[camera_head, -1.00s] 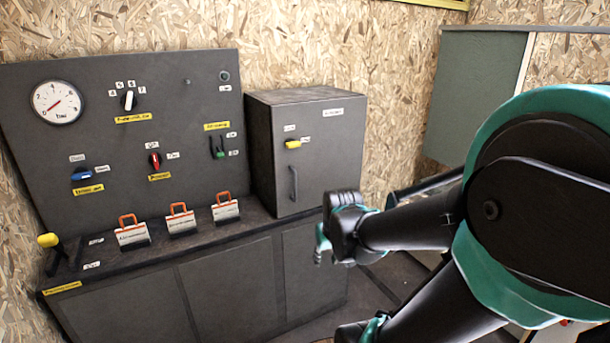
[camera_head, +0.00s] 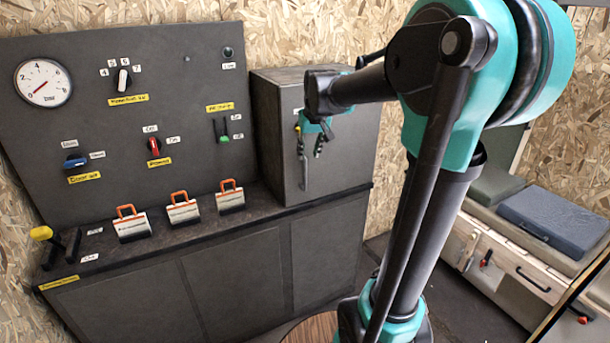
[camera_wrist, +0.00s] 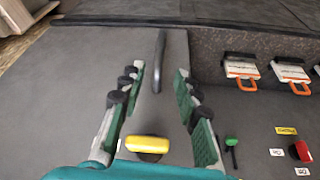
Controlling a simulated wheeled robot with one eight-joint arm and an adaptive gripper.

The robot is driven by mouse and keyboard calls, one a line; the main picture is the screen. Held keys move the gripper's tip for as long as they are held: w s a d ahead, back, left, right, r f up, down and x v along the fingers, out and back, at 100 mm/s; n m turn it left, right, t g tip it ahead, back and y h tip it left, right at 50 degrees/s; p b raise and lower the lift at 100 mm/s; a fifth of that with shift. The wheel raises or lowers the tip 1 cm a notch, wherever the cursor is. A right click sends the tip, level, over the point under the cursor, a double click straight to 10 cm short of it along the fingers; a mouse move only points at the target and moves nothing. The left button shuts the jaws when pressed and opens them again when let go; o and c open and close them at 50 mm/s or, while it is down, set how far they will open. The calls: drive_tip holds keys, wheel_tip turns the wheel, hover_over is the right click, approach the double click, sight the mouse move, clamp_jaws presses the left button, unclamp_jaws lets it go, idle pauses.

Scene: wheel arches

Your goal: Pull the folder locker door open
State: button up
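The grey folder locker (camera_head: 345,165) stands on the right end of the dark counter, and its door looks closed. Its dark bar handle (camera_head: 304,174) hangs upright on the door; in the wrist view the handle (camera_wrist: 160,60) lies between the finger lines. A yellow latch knob (camera_wrist: 147,144) sits on the door, partly hidden by my arm in the head view. My gripper (camera_head: 311,150) is in front of the door, pointing at it. In the wrist view its green-padded fingers (camera_wrist: 160,74) are spread apart and empty, with no visible contact on the handle.
Several switches and a gauge (camera_head: 43,83) are on the panel left of the locker. Clipped folders with orange handles (camera_head: 183,208) stand along the counter (camera_head: 240,265). A bench with a blue case (camera_head: 555,220) is at right, behind my arm.

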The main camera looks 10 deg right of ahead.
sight(306, 171)
drive_tip(key=x, duration=1.2)
drive_tip(key=shift+f, duration=0.1)
clamp_jaws()
